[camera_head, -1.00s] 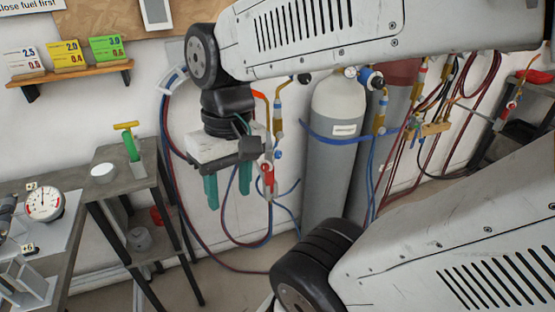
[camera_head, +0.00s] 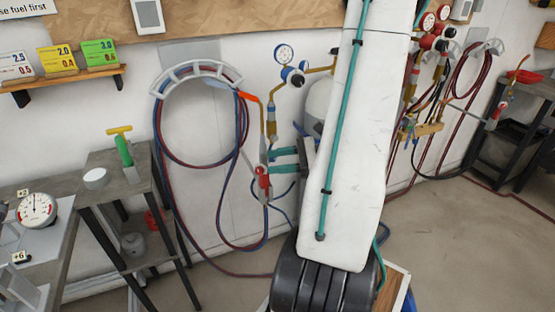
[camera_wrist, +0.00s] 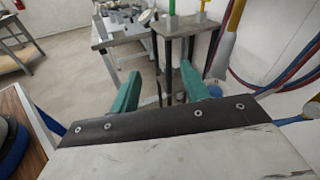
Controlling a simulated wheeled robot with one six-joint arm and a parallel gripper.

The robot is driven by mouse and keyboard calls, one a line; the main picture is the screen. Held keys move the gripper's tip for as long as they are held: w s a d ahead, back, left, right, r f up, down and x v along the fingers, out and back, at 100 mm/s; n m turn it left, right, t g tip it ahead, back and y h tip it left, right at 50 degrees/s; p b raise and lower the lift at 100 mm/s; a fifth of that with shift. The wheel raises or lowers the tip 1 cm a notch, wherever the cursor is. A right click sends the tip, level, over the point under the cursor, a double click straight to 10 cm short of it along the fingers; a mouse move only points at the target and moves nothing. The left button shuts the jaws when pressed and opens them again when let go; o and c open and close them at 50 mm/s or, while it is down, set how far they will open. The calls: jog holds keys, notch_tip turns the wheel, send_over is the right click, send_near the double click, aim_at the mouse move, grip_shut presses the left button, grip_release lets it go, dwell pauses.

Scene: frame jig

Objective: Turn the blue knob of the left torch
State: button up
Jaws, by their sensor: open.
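The left torch (camera_head: 263,178) hangs upright against the white wall below the hose hook, with red and blue hoses and a red part low on its body. Its blue knob is too small to make out surely. My gripper (camera_head: 272,161) shows two teal fingers, apart and pointing left, close to the torch's right side; I cannot tell if they touch it. My arm hides the wrist. In the wrist view my gripper (camera_wrist: 160,72) is open with nothing between its fingers. A pale handle with a yellow part (camera_wrist: 222,55) stands right of the fingers there.
A hose hook (camera_head: 198,72) holds coiled hoses above left. A small dark table (camera_head: 118,205) with a green-and-yellow tool stands left. A bench with a gauge (camera_head: 38,210) is further left. A grey cylinder (camera_head: 318,100) is mostly behind my arm.

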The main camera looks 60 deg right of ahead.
aim_at(275, 159)
jog(key=s+d+f+m+t+h, duration=0.4)
jog(key=d+m+h, duration=0.15)
jog(key=d, duration=0.25)
jog(key=shift+m+y, duration=0.25)
jog(key=shift+y, duration=0.1)
jog(key=x, duration=0.7)
jog(key=shift+w+a, duration=0.15)
jog(key=shift+a, duration=0.1)
jog(key=c, duration=1)
